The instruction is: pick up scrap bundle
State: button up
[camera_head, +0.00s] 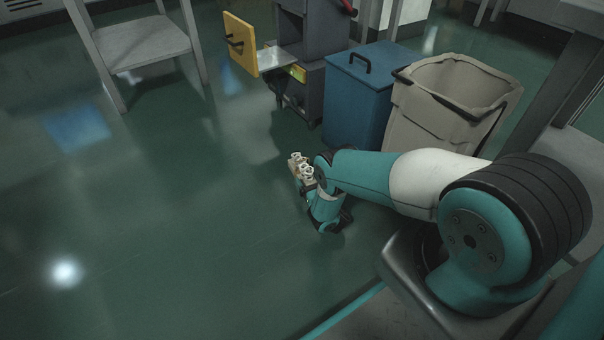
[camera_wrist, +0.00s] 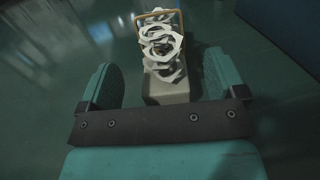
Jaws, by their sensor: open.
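The scrap bundle shows in the wrist view as white ring-shaped scraps (camera_wrist: 162,45) with a thin tan loop around the top. A pale grey-beige block (camera_wrist: 172,88) sits at its near end. My gripper (camera_wrist: 157,72) is open, with one teal finger on each side of the block. Gaps show between the block and both fingers. In the head view the bundle (camera_head: 301,167) shows as a small white and tan thing just beyond my wrist, low near the floor. My wrist hides part of it, and the fingers are hard to make out there.
A blue lidded bin (camera_head: 357,100) and a beige open bin (camera_head: 432,112) stand behind my arm. A dark machine with an open yellow-fronted drawer (camera_head: 240,45) is at the back. A grey table (camera_head: 142,45) stands at the upper left. The green floor (camera_head: 150,210) to the left is clear.

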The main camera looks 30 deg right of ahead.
aim_at(307, 178)
jog(key=w+b, duration=0.1)
jog(key=b, duration=0.1)
jog(key=w+f+b, duration=0.1)
jog(key=b, duration=0.1)
jog(key=shift+w+d, duration=0.2)
jog(key=shift+w, duration=0.05)
jog(key=shift+w+r+b, duration=0.2)
jog(key=shift+w+b, duration=0.2)
jog(key=shift+b, duration=0.3)
jog(key=shift+w+d+r, duration=0.1)
jog(key=shift+r, duration=0.1)
jog(key=c, duration=1)
jog(key=shift+c, duration=0.4)
jog(key=shift+r, duration=0.15)
